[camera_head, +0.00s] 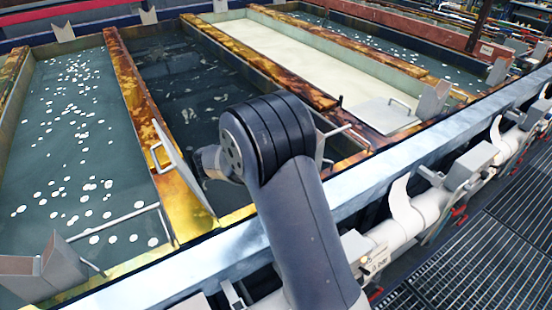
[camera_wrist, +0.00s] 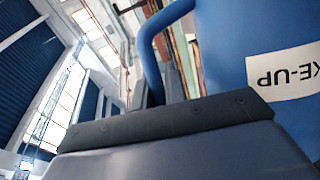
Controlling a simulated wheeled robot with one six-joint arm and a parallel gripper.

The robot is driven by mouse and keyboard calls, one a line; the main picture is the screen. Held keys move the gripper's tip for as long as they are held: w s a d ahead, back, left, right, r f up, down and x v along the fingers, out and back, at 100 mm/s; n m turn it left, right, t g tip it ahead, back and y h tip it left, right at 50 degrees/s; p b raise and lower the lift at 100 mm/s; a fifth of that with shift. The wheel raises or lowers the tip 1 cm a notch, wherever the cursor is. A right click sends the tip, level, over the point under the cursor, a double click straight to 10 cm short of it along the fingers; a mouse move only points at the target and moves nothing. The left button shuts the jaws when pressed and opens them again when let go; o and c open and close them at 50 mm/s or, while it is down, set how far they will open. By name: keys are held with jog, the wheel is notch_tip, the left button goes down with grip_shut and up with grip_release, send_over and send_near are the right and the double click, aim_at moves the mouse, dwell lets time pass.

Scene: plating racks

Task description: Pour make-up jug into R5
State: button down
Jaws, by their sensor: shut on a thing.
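The make-up jug (camera_wrist: 235,45) is blue and fills the right of the wrist view. Its white label (camera_wrist: 290,82) shows part of the word "MAKE-UP". My gripper (camera_wrist: 158,90) is shut on the jug's blue handle (camera_wrist: 150,55); its fingertips are mostly hidden behind the dark wrist edge. The jug's mouth and contents are out of view. In the head view my arm covers the gripper, and the jug does not show there. The arm reaches over the near end of a dark tank (camera_head: 185,75) with pale patches. I cannot read which tank is R5.
A tank with floating white discs (camera_head: 75,150) lies at left, a cream-filled tank (camera_head: 315,60) right of the dark one. Stained yellow dividers (camera_head: 145,120) separate them. A metal front rail (camera_head: 400,155) and pale pipe (camera_head: 425,205) run along the near side. Grating floor (camera_head: 490,240) lies at right.

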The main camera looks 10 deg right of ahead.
jog(key=shift+s+d+r+m+y, duration=0.15)
jog(key=shift+s+d+m+y, duration=0.35)
jog(key=shift+s+d+m, duration=0.35)
jog(key=shift+d, duration=0.15)
jog(key=shift+s+d+r+m+t+y, duration=0.2)
jog(key=shift+s+d+m+y, duration=0.25)
jog(key=shift+m, duration=0.2)
jog(key=shift+s+d+r+m+t+y, duration=0.1)
jog(key=shift+s+d+r+m+y, duration=0.1)
jog(key=shift+s+d+m+y, duration=0.3)
jog(key=shift+w, duration=0.15)
jog(key=m, duration=0.1)
jog(key=s+d+m+y, duration=0.1)
jog(key=shift+d+f+m+t, duration=0.15)
jog(key=shift+f+m+t, duration=0.15)
jog(key=shift+f, duration=0.05)
jog(key=shift+f+b, duration=0.15)
jog(key=shift+b, duration=0.2)
